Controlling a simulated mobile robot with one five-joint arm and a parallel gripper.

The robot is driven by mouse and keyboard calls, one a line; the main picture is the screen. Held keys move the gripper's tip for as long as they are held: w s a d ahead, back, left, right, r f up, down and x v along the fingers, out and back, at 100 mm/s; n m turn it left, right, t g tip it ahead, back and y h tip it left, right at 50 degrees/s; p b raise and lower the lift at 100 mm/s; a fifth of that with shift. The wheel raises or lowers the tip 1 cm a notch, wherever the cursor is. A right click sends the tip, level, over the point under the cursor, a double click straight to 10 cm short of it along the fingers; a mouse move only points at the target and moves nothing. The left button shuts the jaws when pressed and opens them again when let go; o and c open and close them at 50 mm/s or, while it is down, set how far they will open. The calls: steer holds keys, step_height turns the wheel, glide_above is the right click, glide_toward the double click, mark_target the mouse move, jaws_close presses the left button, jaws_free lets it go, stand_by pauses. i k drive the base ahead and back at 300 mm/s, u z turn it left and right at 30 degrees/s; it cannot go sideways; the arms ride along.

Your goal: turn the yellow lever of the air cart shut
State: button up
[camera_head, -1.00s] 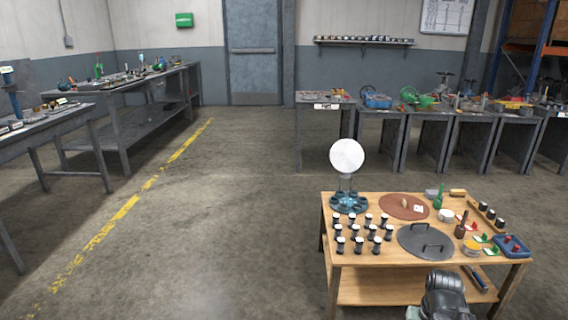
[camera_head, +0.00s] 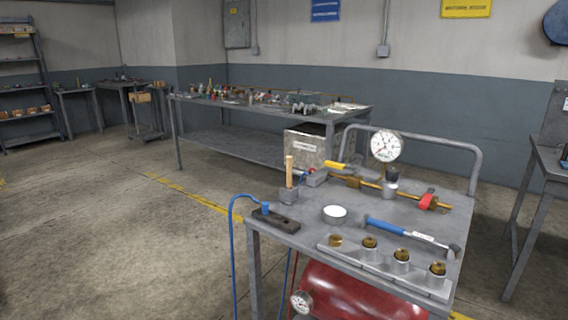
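The air cart is a grey metal cart (camera_head: 300,238) at the right of the head view, with a red tank (camera_head: 355,296) under its top and a tube handle (camera_head: 425,142) at its back. A yellow lever (camera_head: 336,165) shows at the back left of the top, by a brass pipe (camera_head: 360,181). A red handle (camera_head: 428,202) sits at the pipe's right end. A round white gauge (camera_head: 387,146) stands above the pipe. Whether the yellow lever is open or shut is too small to tell. My gripper is not in view.
On the cart top lie a blue-handled hammer (camera_head: 405,231), a white round dish (camera_head: 335,213), a block with a wooden handle (camera_head: 289,180) and a row of brass fittings (camera_head: 402,256). A blue hose (camera_head: 233,245) hangs at the left. A long workbench (camera_head: 222,146) stands behind. Floor at the left is clear.

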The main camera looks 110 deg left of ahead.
mark_target(329, 163)
steer(key=u, duration=3.3)
